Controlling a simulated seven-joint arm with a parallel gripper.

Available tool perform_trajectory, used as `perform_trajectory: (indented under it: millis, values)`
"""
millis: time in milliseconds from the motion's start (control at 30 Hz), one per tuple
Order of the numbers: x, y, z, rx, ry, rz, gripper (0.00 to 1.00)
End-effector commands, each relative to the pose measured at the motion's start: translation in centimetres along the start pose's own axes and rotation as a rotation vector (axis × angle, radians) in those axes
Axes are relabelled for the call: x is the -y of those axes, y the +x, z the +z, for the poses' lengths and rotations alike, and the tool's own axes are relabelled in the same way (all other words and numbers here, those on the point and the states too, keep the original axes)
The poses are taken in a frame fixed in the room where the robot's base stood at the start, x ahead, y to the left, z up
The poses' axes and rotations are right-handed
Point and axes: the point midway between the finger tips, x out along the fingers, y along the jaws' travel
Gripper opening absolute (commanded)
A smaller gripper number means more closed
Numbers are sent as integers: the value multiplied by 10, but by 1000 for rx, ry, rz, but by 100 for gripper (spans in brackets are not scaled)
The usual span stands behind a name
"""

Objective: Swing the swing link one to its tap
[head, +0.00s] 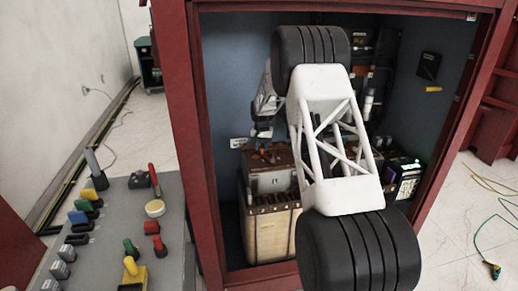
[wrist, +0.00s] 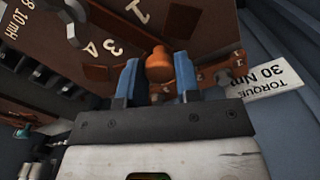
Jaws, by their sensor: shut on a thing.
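In the wrist view my gripper (wrist: 157,78) has its two blue fingers on either side of an orange knob (wrist: 158,64) and is shut on it. The knob seems to belong to the swing link, whose metal part lies largely behind the fingers. Copper-coloured hardware (wrist: 212,74) shows right of the fingers. In the head view my gripper (head: 262,133) is small and partly hidden, over the top of the transformer (head: 268,180) inside the cabinet. Which tap the link touches cannot be told.
A white torque label (wrist: 274,82) reading 30 Nm lies right of the board. In the head view the red cabinet frame (head: 187,130) borders the opening closely. A grey bench (head: 115,230) with coloured tools stands at left. A lit device (head: 408,180) is inside at right.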

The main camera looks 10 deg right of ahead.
Motion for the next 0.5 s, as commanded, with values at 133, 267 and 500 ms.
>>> perform_trajectory:
  millis: [133, 267, 500]
  values:
    - [-10, 0, -8, 0, 140, 0, 0]
    - [-19, 0, -14, 0, 263, 0, 0]
    - [-37, 0, -22, 1, 492, 0, 0]
